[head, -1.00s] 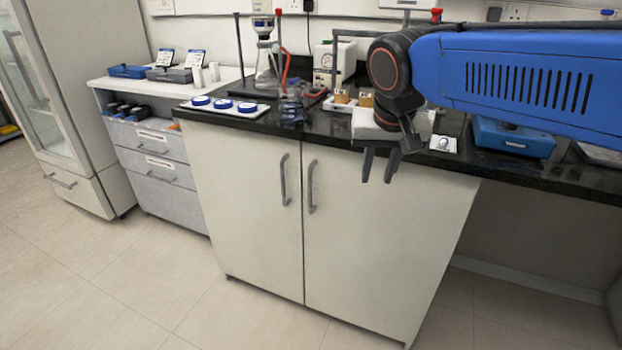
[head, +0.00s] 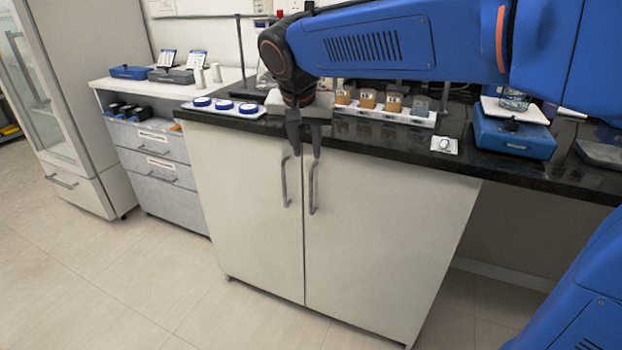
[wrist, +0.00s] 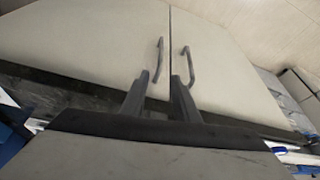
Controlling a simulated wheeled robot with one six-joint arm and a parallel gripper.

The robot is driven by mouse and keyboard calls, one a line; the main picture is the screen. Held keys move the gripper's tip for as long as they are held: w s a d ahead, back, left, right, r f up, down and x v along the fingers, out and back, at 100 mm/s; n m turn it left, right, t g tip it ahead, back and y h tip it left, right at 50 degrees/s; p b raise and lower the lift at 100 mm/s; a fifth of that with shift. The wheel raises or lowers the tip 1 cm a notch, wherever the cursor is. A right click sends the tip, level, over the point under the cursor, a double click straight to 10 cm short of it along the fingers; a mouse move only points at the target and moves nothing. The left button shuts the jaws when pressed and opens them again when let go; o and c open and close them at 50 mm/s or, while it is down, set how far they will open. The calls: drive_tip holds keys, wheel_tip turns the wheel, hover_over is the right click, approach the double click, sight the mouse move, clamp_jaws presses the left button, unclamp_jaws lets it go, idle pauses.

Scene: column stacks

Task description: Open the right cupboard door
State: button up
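The cupboard has two pale doors, both closed. The right door (head: 380,240) has a grey vertical bar handle (head: 313,188) near its upper inner edge. The left door (head: 245,205) has a matching handle (head: 285,182). My gripper (head: 306,154) points down in front of the counter edge, above and close to the handles. Its two fingers are apart with nothing between them. In the wrist view the picture is turned over: the right door (wrist: 90,45) and its handle (wrist: 158,60) lie left of the seam, and my gripper (wrist: 159,82) is open toward the handles.
The black counter (head: 480,168) overhangs the doors. It carries a white rack of amber-filled vials (head: 368,100), a blue device (head: 510,135) and a tray with blue-capped dishes (head: 225,106). A grey drawer unit (head: 150,165) stands left. The floor in front is clear.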

sight(311, 175)
drive_tip(key=x, duration=1.3)
drive_tip(key=shift+s, duration=0.1)
clamp_jaws()
